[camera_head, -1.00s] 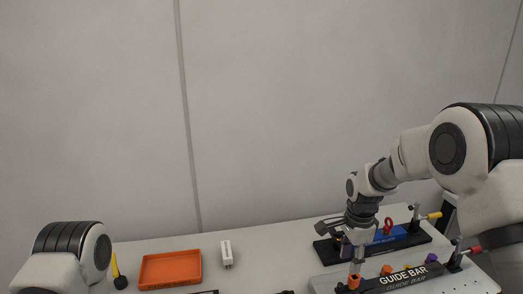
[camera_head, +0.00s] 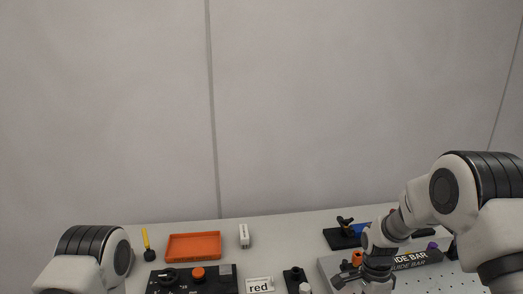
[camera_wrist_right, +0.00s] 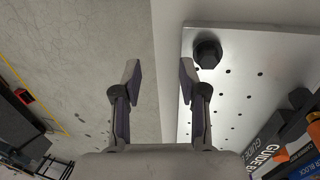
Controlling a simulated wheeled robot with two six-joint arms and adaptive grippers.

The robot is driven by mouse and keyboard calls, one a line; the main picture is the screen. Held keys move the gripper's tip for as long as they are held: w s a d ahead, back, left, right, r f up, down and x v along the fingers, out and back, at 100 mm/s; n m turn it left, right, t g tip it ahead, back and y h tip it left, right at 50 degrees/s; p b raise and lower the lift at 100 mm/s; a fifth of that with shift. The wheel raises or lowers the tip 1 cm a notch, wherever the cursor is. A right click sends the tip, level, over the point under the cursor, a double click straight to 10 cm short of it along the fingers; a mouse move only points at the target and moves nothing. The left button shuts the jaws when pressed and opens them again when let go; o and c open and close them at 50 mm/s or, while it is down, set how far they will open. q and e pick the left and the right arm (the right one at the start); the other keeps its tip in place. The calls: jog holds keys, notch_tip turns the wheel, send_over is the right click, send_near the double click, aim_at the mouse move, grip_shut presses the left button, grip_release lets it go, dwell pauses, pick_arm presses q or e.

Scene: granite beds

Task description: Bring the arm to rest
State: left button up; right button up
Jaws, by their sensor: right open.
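My right arm (camera_head: 417,210) comes in from the right and reaches down over the workbench, its wrist at the lower edge of the head view. My right gripper (camera_wrist_right: 158,75) is open, with nothing between its two fingers in the right wrist view. There, it is over the bench edge, with floor to the left and a perforated metal plate (camera_wrist_right: 225,110) to the right. In the head view, the arm's end partly hides the guide bar fixture (camera_head: 415,259). Of my left arm, only a rounded link (camera_head: 88,252) shows at lower left; its gripper is out of frame.
A black bolt head (camera_wrist_right: 207,52) stands on the plate near the right finger. A plain wall stands behind.

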jog(key=s+f+n+b, duration=0.1)
jog(key=s+f+n, duration=0.3)
jog(key=s+f, duration=0.5)
jog(key=s+a+f+n+b, duration=0.15)
jog(key=s+f+n, duration=0.3)
jog(key=s, duration=0.85)
jog(key=s+d+f+n+b, duration=0.1)
jog(key=s+f+n, duration=0.2)
jog(key=s+f, duration=0.6)
jog(key=n, duration=0.1)
jog(key=w+r+n+t, duration=0.1)
jog(key=n, duration=0.1)
jog(key=w+n+t, duration=0.1)
jog(key=shift+a+r+n, duration=0.2)
jog(key=shift+r+n, duration=0.15)
jog(key=shift+r, duration=0.05)
